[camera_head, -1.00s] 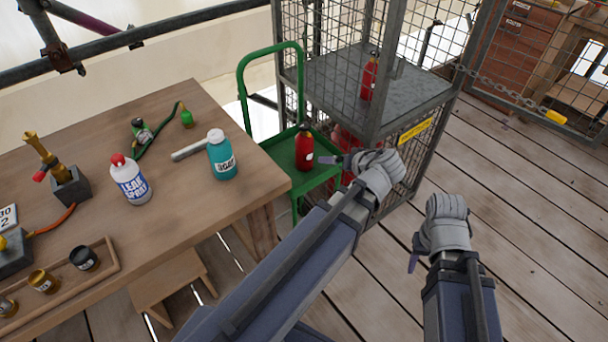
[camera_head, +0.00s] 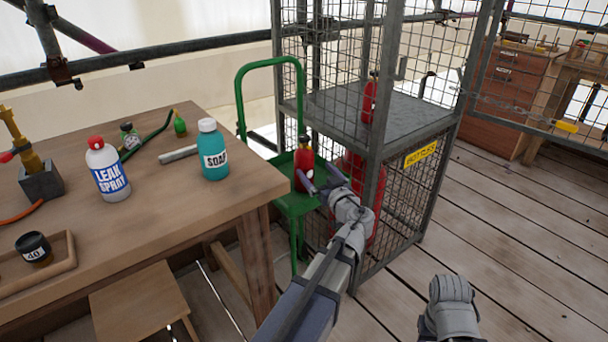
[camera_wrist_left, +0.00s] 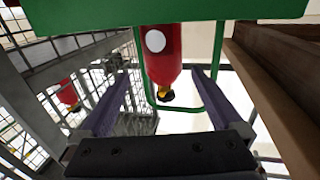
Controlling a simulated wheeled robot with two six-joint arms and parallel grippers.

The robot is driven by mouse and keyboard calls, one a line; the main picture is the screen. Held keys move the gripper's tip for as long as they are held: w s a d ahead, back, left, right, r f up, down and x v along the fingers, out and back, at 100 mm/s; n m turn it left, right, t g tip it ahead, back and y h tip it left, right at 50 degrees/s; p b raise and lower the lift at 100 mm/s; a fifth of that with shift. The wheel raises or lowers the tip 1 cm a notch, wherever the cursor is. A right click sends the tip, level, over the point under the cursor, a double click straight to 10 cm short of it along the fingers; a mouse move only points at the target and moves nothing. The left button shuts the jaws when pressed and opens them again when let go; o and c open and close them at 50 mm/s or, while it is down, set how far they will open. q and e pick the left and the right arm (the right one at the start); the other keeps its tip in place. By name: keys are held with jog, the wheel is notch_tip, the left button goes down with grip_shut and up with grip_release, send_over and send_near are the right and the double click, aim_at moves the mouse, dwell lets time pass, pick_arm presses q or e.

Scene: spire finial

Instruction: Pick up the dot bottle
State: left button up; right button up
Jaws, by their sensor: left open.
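The dot bottle (camera_head: 304,168) is red with a black top and stands upright on the green cart (camera_head: 292,200). The left wrist view shows it upside down, with a white round dot on its red body (camera_wrist_left: 163,62). My left gripper (camera_head: 320,178) is open, close to the bottle on its right side in the head view. In the left wrist view, the bottle appears between the two spread fingers (camera_wrist_left: 160,76); I cannot tell whether they touch it. My right gripper (camera_head: 450,308) is at the bottom right, away from the bottle, its fingers hidden.
A wire cage (camera_head: 398,190) stands right beside the cart, with another red bottle (camera_head: 369,100) on its shelf and larger red cylinders low inside. The wooden table (camera_head: 160,215) at left holds a teal soap bottle (camera_head: 213,150) and a leak spray bottle (camera_head: 107,170).

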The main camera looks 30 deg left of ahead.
aim_at(308, 166)
pick_arm(q)
jog(key=shift+f+b+x, duration=0.2)
jog(key=shift+x, duration=1.75)
jog(key=shift+f+b+x, duration=0.15)
jog(key=shift+x, duration=1.85)
jog(key=shift+s, duration=0.2)
grip_shut()
